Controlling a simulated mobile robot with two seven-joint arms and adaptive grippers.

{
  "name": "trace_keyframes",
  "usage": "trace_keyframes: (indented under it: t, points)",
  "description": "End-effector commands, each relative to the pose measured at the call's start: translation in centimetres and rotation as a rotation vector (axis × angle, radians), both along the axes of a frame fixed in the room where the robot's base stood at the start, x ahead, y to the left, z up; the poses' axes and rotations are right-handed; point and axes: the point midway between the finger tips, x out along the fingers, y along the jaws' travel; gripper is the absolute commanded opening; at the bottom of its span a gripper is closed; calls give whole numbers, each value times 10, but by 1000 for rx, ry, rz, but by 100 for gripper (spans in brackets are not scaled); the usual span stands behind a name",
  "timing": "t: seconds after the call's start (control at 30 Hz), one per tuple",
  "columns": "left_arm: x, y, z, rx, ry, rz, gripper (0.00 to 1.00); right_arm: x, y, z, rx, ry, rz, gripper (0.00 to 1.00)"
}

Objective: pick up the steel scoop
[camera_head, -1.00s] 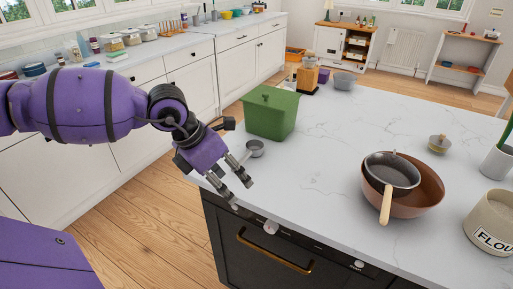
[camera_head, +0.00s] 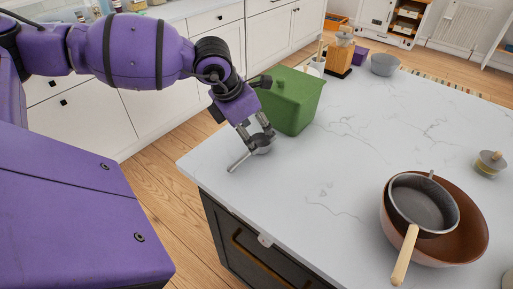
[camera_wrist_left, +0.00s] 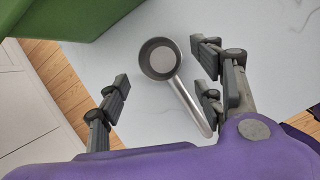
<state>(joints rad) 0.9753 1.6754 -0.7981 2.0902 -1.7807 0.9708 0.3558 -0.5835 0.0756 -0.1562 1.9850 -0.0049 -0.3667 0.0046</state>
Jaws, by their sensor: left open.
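The steel scoop (camera_head: 262,146) lies on the white marble worktop (camera_head: 330,170), near its left edge and beside the green bin. In the head view its handle points down and left, and my gripper partly covers its cup. My left gripper (camera_head: 257,136) is open just over the scoop. In the left wrist view the scoop (camera_wrist_left: 160,59) shows whole between the spread fingers of the left gripper (camera_wrist_left: 166,88), its handle slanting towards the lower right, near the right-hand finger. I see no clear contact. My right gripper is not in view.
The green bin (camera_head: 291,101) stands close behind the left gripper; it also shows in the left wrist view (camera_wrist_left: 68,16). A dark pan (camera_head: 424,203) with a wooden handle sits in a brown bowl (camera_head: 466,243) at the right. The worktop's middle is clear.

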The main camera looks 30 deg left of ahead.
Motion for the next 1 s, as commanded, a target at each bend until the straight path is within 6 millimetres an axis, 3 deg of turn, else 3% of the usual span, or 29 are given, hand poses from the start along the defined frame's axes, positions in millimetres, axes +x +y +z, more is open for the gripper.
trace_keyframes:
  t: [0.23, 0.53, 0.87, 1.0]
  points:
    - [13, -4, -31, -2, -2, -1, 61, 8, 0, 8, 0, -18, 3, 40]
    - [15, -3, -36, 0, -1, 0, 60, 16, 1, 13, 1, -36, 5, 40]
    - [14, -3, -36, -1, -1, 1, 17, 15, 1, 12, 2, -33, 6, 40]
    - [14, -3, -36, 0, 0, 1, 13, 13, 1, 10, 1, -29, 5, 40]
